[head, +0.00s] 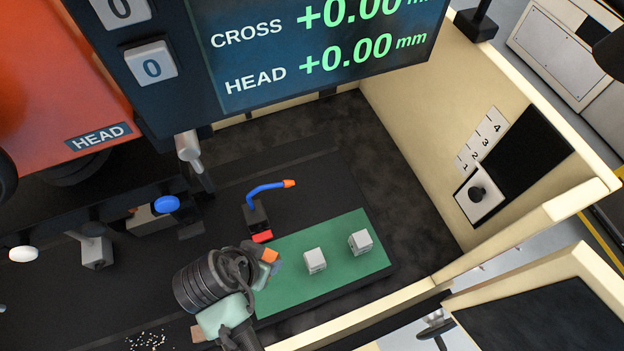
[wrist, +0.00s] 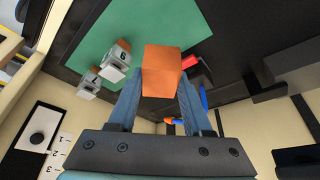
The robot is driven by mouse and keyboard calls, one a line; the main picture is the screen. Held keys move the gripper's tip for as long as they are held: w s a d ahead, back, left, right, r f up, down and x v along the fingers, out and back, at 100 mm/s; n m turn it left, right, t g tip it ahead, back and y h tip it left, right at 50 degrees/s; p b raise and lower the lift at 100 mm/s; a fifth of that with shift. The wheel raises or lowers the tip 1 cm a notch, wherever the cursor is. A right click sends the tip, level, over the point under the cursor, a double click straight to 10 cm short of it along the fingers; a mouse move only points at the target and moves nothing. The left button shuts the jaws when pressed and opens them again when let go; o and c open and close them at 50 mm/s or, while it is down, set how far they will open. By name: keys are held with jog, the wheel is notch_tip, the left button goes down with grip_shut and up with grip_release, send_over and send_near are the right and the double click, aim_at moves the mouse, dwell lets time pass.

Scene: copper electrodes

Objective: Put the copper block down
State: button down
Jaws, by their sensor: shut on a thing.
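The orange copper block (head: 269,255) is between the fingers of my gripper (head: 262,264), near the left edge of the green mat (head: 290,290). In the wrist view, the copper block (wrist: 162,70) sits between the two blue-grey fingertips (wrist: 160,90), and the gripper is shut on it. The green mat (wrist: 140,22) lies beyond it there. The gap between block and mat cannot be judged. My wrist and gripper hide the mat's left end in the head view.
A blue hose with an orange tip (head: 268,189) and a red part (head: 262,237) stand behind the gripper. Cream walls (head: 400,150) enclose the dark bed.

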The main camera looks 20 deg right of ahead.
jog(key=shift+a+f+p, duration=0.1)
jog(key=shift+f+p, duration=0.35)
jog(key=shift+f, duration=4.45)
jog(key=shift+f, duration=0.1)
jog(key=shift+f, duration=0.15)
jog(key=shift+c, duration=1.6)
grip_release()
jog(key=shift+s, duration=0.1)
jog(key=v, duration=1.2)
jog(key=shift+r, duration=0.2)
